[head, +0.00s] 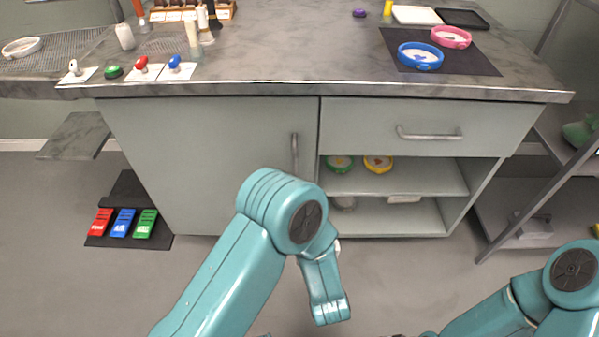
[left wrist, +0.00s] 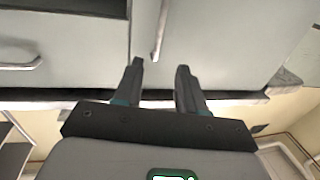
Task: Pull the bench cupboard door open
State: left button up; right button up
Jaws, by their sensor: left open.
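The grey cupboard door (head: 215,160) is shut under the left part of the bench. Its vertical bar handle (head: 295,150) is near the door's right edge. In the left wrist view, which looks upside down, the handle (left wrist: 160,30) shows beyond the fingertips, in line with the gap between them. My left gripper (left wrist: 160,67) is open and empty, its two fingers apart, and it does not appear to touch the handle. In the head view my left arm's bend stands in front of the door's lower right and hides the gripper. My right gripper is out of view.
A drawer with a horizontal handle (head: 429,133) is right of the door, above open shelves holding green (head: 340,164) and yellow (head: 378,164) round items. Red, blue and green pedals (head: 123,223) lie on the floor at left. A slanted rack post (head: 540,200) stands at right.

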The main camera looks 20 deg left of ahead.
aim_at(296, 164)
pick_arm(q)
jog(key=b+x, duration=0.2)
jog(key=x, duration=1.3)
jog(key=shift+w+a+r, duration=0.1)
jog(key=shift+w+a, duration=0.1)
jog(key=shift+w, duration=0.05)
grip_shut()
